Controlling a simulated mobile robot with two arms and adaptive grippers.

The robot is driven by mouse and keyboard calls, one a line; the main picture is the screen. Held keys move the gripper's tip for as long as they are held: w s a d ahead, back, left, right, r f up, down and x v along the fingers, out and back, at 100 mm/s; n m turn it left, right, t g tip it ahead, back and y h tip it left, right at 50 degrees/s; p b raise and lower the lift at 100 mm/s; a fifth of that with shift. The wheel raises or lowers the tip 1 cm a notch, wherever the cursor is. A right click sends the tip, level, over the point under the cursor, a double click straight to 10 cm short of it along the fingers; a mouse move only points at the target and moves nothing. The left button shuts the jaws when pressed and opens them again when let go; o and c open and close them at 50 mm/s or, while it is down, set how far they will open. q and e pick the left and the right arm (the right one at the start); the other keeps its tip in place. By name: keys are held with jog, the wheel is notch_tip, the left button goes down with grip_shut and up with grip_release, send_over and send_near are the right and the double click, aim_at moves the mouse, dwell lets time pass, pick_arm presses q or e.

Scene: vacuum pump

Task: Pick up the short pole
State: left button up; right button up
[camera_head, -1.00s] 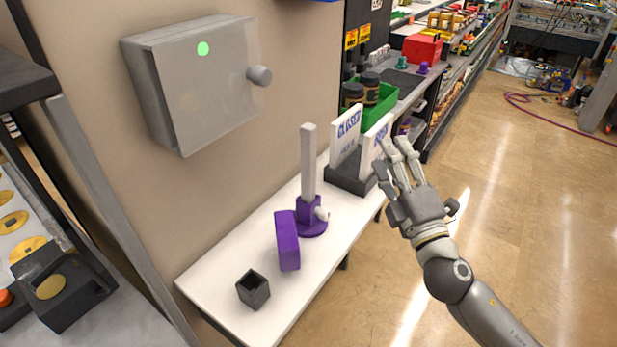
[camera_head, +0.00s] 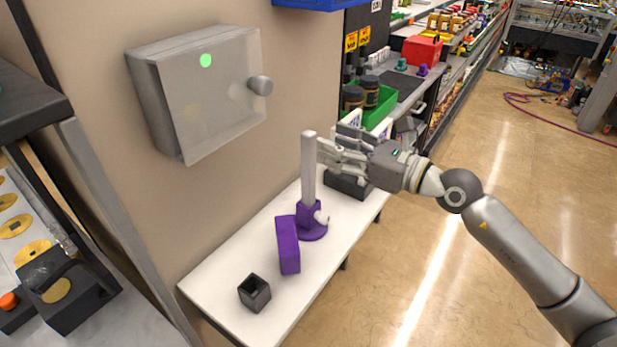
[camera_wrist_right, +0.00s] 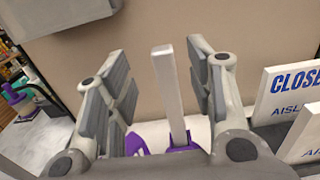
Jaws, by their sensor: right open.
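Whether any finger touches the pole is hard to tell. My left gripper is not in view.
On the white table (camera_head: 222,278) stand a purple block (camera_head: 287,245) and a black square cup (camera_head: 254,293). Signs marked CLOSED (camera_wrist_right: 292,92) stand in a dark holder behind the pole. A grey wall box (camera_head: 205,95) hangs above left.

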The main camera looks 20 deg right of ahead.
aim_at(314, 137)
jog(key=shift+x, duration=1.05)
jog(key=shift+w+a+p, duration=0.15)
jog(key=shift+w+p, duration=0.05)
jog(key=shift+p, duration=0.3)
jog(key=p+x, duration=0.1)
jog(key=x, duration=0.3)
jog(key=shift+w+f+p, duration=0.15)
jog(key=shift+w+p, duration=0.05)
jog(key=shift+p, duration=0.15)
jog(key=shift+w+a+f, duration=0.1)
jog(key=shift+w+a, duration=0.05)
jog(key=shift+c, duration=0.9)
grip_shut()
